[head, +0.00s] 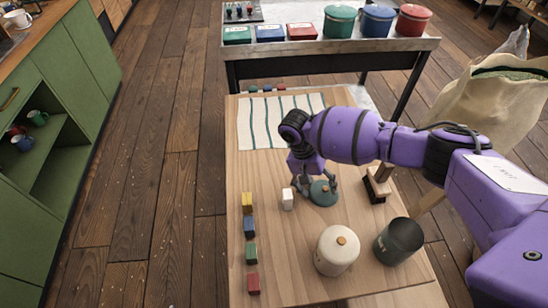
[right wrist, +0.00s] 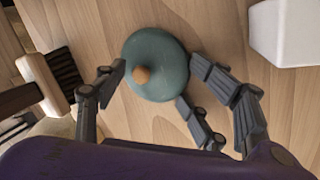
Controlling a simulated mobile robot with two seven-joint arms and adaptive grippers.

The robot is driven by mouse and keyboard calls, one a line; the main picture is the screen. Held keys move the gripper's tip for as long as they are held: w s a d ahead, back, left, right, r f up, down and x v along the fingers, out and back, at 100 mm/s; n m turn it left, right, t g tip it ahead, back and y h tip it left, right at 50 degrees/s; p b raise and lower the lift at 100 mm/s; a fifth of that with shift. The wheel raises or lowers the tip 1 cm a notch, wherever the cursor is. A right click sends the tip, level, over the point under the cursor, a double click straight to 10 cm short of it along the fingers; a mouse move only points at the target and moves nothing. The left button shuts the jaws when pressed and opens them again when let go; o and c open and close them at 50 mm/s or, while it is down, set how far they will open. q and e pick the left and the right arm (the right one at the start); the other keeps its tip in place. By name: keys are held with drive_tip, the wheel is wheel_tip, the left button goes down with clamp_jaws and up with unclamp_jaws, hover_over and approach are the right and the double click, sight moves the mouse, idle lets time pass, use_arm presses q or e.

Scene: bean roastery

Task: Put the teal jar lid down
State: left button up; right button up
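The teal jar lid (head: 323,198) lies flat on the wooden table, knob up. In the right wrist view the lid (right wrist: 160,82) shows its round wooden knob (right wrist: 141,75). My right gripper (head: 317,184) is just above the lid; in the right wrist view its fingers (right wrist: 154,80) are spread wide around the lid, clear of the knob. An open dark green jar (head: 392,248) stands at the table's near right, its inside dark. My left gripper is not in view.
A cream lidded jar (head: 336,258) stands beside the dark jar. A white block (head: 288,199) is left of the lid, and a brush (head: 376,186) is right of it. Several coloured blocks line the left edge. A striped cloth (head: 262,122) lies at the back.

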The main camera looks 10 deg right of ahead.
drive_tip(key=shift+s, duration=0.1)
drive_tip(key=p+v, duration=0.1)
drive_tip(key=v, duration=1.2)
drive_tip(key=shift+r, duration=0.2)
drive_tip(key=shift+d, duration=0.15)
